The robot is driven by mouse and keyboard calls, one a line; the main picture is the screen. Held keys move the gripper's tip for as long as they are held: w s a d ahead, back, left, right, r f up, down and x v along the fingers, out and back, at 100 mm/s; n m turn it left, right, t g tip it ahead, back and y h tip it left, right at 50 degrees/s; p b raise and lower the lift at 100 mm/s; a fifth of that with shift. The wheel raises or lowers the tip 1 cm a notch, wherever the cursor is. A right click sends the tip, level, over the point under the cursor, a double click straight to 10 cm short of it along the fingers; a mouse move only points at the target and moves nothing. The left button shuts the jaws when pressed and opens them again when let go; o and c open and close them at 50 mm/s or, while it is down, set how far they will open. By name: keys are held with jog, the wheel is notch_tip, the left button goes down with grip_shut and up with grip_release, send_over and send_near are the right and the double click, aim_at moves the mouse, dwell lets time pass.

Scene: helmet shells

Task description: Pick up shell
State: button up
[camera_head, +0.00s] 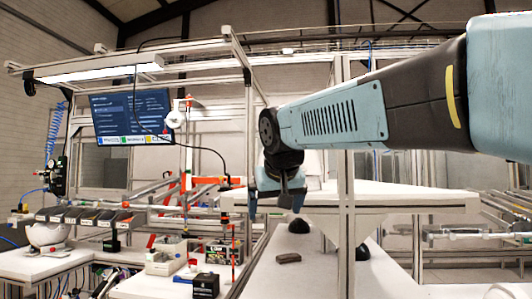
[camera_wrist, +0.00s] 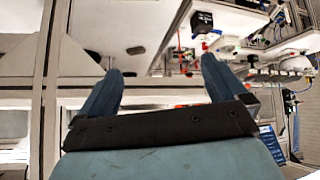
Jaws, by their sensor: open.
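Two black dome-shaped shells rest on the long white table in the head view: one (camera_head: 299,226) just below and right of my gripper, the other (camera_head: 361,252) nearer and partly hidden behind a frame post. My gripper (camera_head: 276,212) hangs from the arm with its fingers apart and nothing visible between them, above the table. In the wrist view both blue fingers of my gripper (camera_wrist: 162,66) are spread with an empty gap. No shell can be made out for certain there.
A small brown-grey block (camera_head: 288,258) lies on the long table (camera_head: 312,277). An upright post (camera_head: 346,215) stands close to the arm. A workbench (camera_head: 140,287) at left holds a white helmet (camera_head: 47,233), boxes and a black box (camera_head: 206,285).

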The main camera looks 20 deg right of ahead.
jog(key=w+d+r+m+t+h, duration=0.1)
jog(key=w+d+r+m+h, duration=0.2)
jog(key=r, duration=0.6)
jog(key=w+d+r+t, duration=0.1)
jog(key=w+d+r, duration=0.3)
jog(key=r, duration=0.6)
jog(key=w+d+r+m+t+h, duration=0.1)
jog(key=w+d+r+m+h, duration=0.1)
jog(key=w+r, duration=0.5)
jog(key=x, duration=0.3)
jog(key=d+x, duration=0.1)
jog(key=x, duration=0.3)
jog(key=r+x, duration=0.1)
jog(key=x, duration=0.3)
jog(key=shift+s+d, duration=0.15)
jog(key=shift+s, duration=0.05)
